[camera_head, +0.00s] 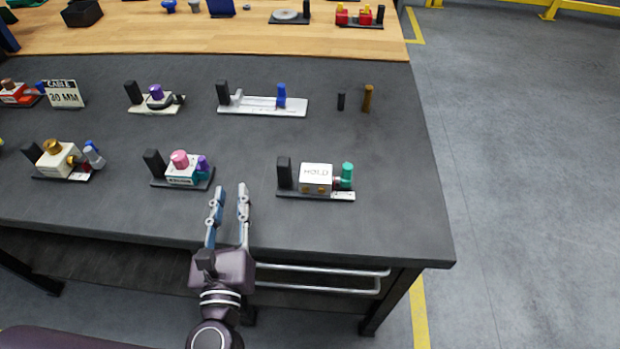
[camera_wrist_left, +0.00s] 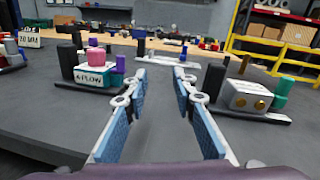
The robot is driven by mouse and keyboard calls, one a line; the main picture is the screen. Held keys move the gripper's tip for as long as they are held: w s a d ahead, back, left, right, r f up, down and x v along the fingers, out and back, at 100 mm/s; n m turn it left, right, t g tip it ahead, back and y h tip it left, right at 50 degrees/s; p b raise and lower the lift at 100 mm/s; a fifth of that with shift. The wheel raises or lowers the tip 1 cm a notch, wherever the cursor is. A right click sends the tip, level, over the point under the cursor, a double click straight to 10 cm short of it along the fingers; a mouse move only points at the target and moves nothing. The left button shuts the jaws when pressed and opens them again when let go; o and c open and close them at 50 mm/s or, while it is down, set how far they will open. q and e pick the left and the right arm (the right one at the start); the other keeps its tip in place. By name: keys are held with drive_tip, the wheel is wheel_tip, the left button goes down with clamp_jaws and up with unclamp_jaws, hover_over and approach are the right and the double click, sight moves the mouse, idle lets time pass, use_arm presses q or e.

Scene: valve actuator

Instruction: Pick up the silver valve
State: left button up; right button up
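A grey-silver knob (camera_head: 93,155) tilts at the right end of a white block with a gold knob (camera_head: 56,160), at the left of the dark table; I cannot tell for sure that it is the silver valve. My left gripper (camera_head: 230,192) is open and empty over the table's front edge, between the pink-knobbed block (camera_head: 182,168) and the HOLD block (camera_head: 316,178). In the left wrist view its fingers (camera_wrist_left: 159,80) are apart, with the pink-knobbed block to the left and the HOLD block to the right. My right gripper is not in view.
A silver plate with a blue knob (camera_head: 262,106) and a purple-knobbed fixture (camera_head: 156,98) stand farther back. Two small posts, one black (camera_head: 341,101) and one brown (camera_head: 367,98), stand to the right. The tabletop (camera_head: 400,215) is clear at the front right.

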sight(283, 172)
use_arm(q)
drive_tip(key=d+m, duration=0.1)
drive_tip(key=d, duration=0.1)
drive_tip(key=s+d+m+h, duration=0.1)
drive_tip(key=d, duration=0.2)
drive_tip(key=s+d+m+h, duration=0.1)
drive_tip(key=d, duration=0.2)
drive_tip(key=shift+d, duration=0.25)
drive_tip(key=shift+w+d+h, duration=0.2)
drive_tip(key=shift+h, duration=0.1)
drive_tip(key=w, duration=0.5)
drive_tip(key=shift+w, duration=0.25)
drive_tip(key=shift+w+f, duration=0.15)
drive_tip(key=shift+w, duration=1.35)
drive_tip(key=shift+w+f, duration=0.15)
drive_tip(key=shift+w, duration=1.3)
drive_tip(key=shift+s, duration=0.1)
clamp_jaws()
drive_tip(key=shift+r, duration=0.1)
